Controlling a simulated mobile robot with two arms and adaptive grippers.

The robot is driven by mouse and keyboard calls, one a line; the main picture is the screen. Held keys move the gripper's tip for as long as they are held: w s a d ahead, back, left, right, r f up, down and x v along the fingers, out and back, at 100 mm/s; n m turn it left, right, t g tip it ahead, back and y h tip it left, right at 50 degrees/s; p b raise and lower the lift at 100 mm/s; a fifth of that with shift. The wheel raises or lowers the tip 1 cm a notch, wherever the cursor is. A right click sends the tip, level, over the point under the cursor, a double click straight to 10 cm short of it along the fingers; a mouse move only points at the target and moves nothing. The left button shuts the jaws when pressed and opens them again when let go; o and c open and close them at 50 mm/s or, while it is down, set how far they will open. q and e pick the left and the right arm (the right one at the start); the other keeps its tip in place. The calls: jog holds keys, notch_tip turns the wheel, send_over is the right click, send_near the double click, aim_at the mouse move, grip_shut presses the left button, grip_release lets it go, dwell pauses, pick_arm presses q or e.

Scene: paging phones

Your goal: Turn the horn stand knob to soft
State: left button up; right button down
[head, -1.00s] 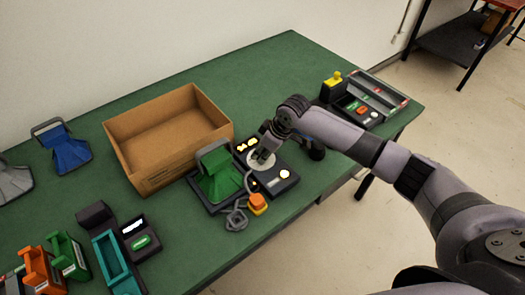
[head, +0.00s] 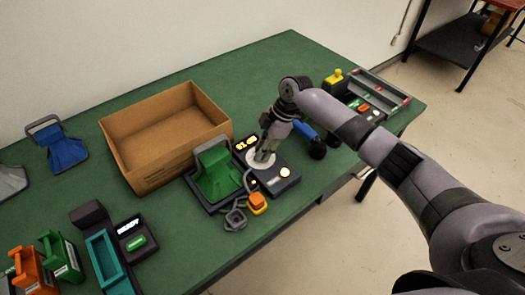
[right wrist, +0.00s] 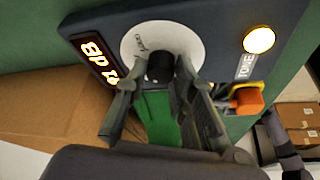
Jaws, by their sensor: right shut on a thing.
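The horn stand (head: 281,184) is a dark base near the table's front edge, with a white dial (head: 259,163), a lit display (head: 246,143) and a lit round button (head: 285,172). A green horn-shaped piece (head: 217,176) stands at its left. My right gripper (head: 264,152) comes down onto the dial. In the right wrist view its fingers (right wrist: 160,78) are shut around the dark knob (right wrist: 160,67) at the dial's centre. The button marked TONE (right wrist: 258,40) is to the right of the dial there. The dial's small lettering is mostly unreadable. My left gripper is not in view.
A cardboard box (head: 150,172) stands behind the stand to the left. A blue-and-black object (head: 317,150) is close to my right arm. A unit with a yellow knob (head: 335,77) stands at the far right.

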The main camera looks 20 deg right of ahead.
jog(key=shift+n, duration=0.3)
jog(key=c, duration=1.4)
grip_release()
jog(key=shift+o, duration=0.2)
jog(key=v, duration=1.2)
jog(key=shift+w, duration=0.15)
